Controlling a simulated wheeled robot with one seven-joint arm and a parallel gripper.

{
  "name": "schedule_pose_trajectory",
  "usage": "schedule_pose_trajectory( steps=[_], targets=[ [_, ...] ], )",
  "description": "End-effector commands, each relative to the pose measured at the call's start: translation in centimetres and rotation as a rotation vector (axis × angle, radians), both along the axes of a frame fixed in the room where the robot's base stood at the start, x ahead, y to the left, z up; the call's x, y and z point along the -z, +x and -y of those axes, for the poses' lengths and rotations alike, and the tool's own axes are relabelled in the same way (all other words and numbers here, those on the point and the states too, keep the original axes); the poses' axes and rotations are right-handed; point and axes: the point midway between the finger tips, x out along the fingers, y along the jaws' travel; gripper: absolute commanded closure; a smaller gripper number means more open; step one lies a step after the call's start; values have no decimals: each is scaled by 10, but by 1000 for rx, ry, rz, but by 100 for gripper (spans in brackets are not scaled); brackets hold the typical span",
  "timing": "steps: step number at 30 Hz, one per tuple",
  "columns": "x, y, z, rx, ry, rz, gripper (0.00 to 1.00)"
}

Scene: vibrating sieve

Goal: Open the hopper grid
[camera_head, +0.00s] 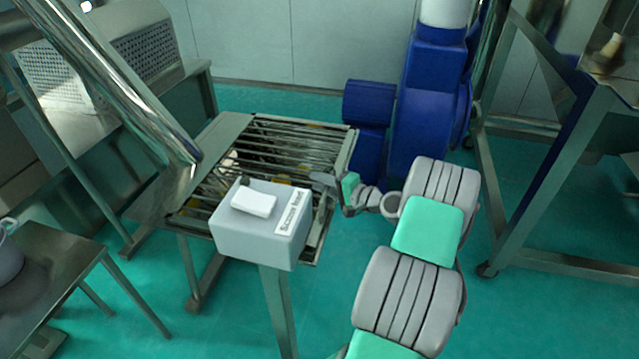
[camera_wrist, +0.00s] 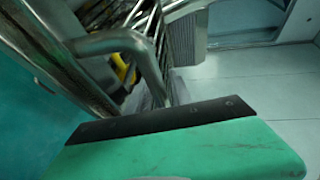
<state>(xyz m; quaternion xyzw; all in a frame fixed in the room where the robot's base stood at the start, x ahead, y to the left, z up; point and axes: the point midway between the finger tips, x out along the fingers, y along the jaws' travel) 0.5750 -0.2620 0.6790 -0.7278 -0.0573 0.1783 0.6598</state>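The hopper grid (camera_head: 285,145) is a rack of dark metal bars in a steel frame, lying flat and looking closed, left of centre in the head view. My gripper (camera_head: 328,182) is at the right side of its frame, beside the grey box. In the wrist view, a green gripper part with a black edge fills the bottom. A bent shiny metal bar (camera_wrist: 118,42) lies just beyond it, with grid bars (camera_wrist: 150,18) behind. I cannot tell whether the bar is between the fingers or touching them. Whether the fingers are open or shut is unclear.
A grey labelled box (camera_head: 258,240) on a post stands in front of the grid. A blue machine (camera_head: 425,95) stands behind my arm. A shiny tube (camera_head: 115,85) slopes down at the grid's left. A steel table (camera_head: 60,265) is at lower left. Green floor is free between them.

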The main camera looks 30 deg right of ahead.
Motion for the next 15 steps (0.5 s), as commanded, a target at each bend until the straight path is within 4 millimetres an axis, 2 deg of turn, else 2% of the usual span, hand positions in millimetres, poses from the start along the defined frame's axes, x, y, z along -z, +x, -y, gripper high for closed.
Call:
schedule_pose_trajectory(
  steps=[1,9,15],
  targets=[
    [0,0,0,0,0,0,79],
    [0,0,0,0,0,0,100],
    [0,0,0,0,0,0,100]
  ],
)
